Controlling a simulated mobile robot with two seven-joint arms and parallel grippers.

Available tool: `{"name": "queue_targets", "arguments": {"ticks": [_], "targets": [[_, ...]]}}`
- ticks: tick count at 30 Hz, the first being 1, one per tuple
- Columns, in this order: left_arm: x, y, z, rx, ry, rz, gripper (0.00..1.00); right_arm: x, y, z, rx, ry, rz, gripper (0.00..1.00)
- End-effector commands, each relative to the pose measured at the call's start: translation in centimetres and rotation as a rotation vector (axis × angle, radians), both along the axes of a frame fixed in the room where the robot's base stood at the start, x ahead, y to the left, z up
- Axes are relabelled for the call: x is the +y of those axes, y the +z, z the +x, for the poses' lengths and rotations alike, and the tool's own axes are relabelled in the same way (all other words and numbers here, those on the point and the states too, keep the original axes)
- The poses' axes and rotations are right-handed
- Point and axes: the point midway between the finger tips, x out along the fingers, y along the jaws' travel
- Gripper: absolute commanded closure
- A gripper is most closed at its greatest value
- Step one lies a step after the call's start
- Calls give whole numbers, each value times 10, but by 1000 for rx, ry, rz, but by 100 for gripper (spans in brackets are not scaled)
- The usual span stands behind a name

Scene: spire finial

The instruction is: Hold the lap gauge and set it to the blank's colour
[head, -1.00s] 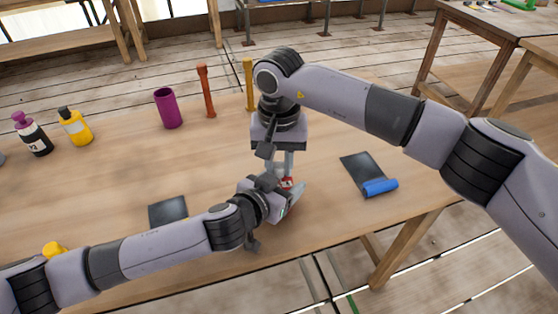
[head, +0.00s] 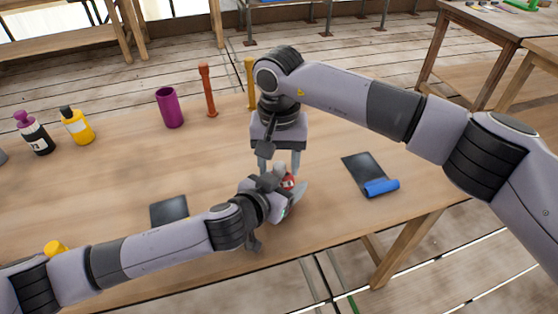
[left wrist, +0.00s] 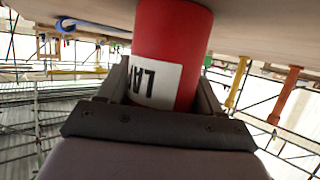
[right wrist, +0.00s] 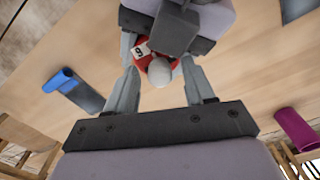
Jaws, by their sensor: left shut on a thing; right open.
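The lap gauge (head: 288,182) is red with a pale grey knob on top and stands upright over the table. My left gripper (head: 281,187) is shut on its body. In the left wrist view the red gauge (left wrist: 172,45) sits between the fingers, with a white label of partly hidden dark letters. My right gripper (head: 280,164) points down from above, open. In the right wrist view its fingers (right wrist: 160,62) stand apart on either side of the knob (right wrist: 159,72), with gaps. A blue cylinder (head: 381,187) lies at the edge of a dark mat (head: 362,168); I cannot tell if it is the blank.
Another dark mat (head: 168,210) lies left of the grippers. A purple cup (head: 169,108), orange post (head: 207,92), yellow post (head: 250,82), yellow bottle (head: 76,126) and dark purple-capped bottle (head: 35,134) stand behind. The table between the mats and bottles is clear.

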Motion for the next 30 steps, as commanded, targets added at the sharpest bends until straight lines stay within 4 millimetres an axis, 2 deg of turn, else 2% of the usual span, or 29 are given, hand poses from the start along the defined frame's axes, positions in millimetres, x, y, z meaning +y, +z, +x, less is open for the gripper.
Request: {"name": "queue_targets", "arguments": {"ticks": [5,12,18,23,30], "targets": [[0,0,0,0,0,0,70,0,26,1,-5,1,1,47],[0,0,0,0,0,0,70,0,78,1,-6,-1,1,47],[0,0,0,0,0,0,70,0,108,1,-3,-1,1,47],[0,0,0,0,0,0,70,0,117,0,-1,0,1,47],[0,0,0,0,0,0,70,0,118,0,-1,0,1,47]]}}
